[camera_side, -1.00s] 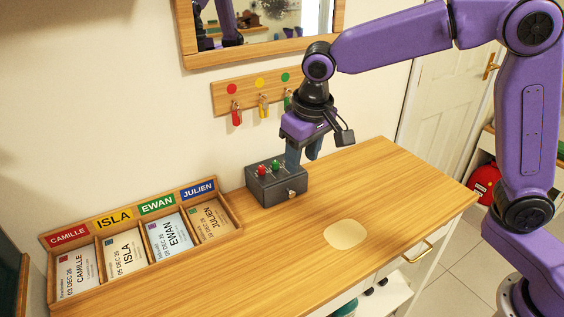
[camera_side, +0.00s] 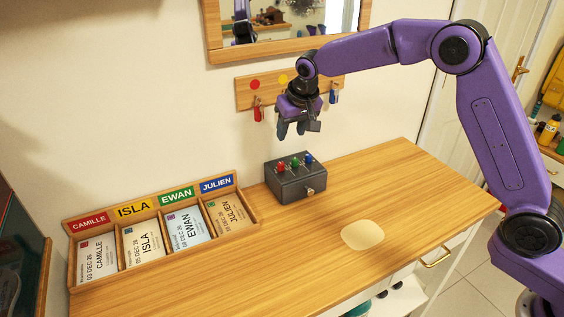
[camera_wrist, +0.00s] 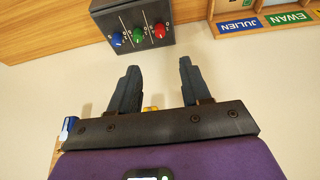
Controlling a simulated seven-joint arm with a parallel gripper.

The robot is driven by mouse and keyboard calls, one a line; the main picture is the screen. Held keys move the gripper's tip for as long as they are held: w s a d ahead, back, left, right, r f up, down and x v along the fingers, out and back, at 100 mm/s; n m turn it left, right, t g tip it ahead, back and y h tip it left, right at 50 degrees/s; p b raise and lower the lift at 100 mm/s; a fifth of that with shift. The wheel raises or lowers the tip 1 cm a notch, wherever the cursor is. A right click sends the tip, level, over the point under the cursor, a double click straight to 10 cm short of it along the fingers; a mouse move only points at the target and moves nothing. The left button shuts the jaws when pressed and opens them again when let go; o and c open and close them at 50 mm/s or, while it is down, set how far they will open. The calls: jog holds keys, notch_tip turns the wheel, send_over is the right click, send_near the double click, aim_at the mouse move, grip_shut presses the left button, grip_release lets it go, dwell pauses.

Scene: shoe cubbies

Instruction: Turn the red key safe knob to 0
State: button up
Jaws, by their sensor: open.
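The dark grey key safe (camera_side: 301,188) stands on the wooden table near the wall. On its top are a red knob (camera_side: 281,169), a green knob (camera_side: 295,163) and a blue knob (camera_side: 308,159). In the wrist view the red knob (camera_wrist: 160,30) is the rightmost of the three, beside a scale whose small marks I cannot read surely. My gripper (camera_side: 291,133) is open and empty, above the key safe and apart from it. In the wrist view its fingers (camera_wrist: 158,70) are spread, with the key safe beyond them.
A key rack (camera_side: 245,91) with hanging keys is on the wall behind my gripper. A name-labelled card tray (camera_side: 254,213) stands left of the key safe. The table's front right (camera_side: 410,190) is clear, with a pale oval mat (camera_side: 362,235) in front.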

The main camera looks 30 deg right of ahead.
aim_at(281, 164)
jog(key=x, duration=1.5)
jog(key=shift+f, duration=0.1)
grip_shut()
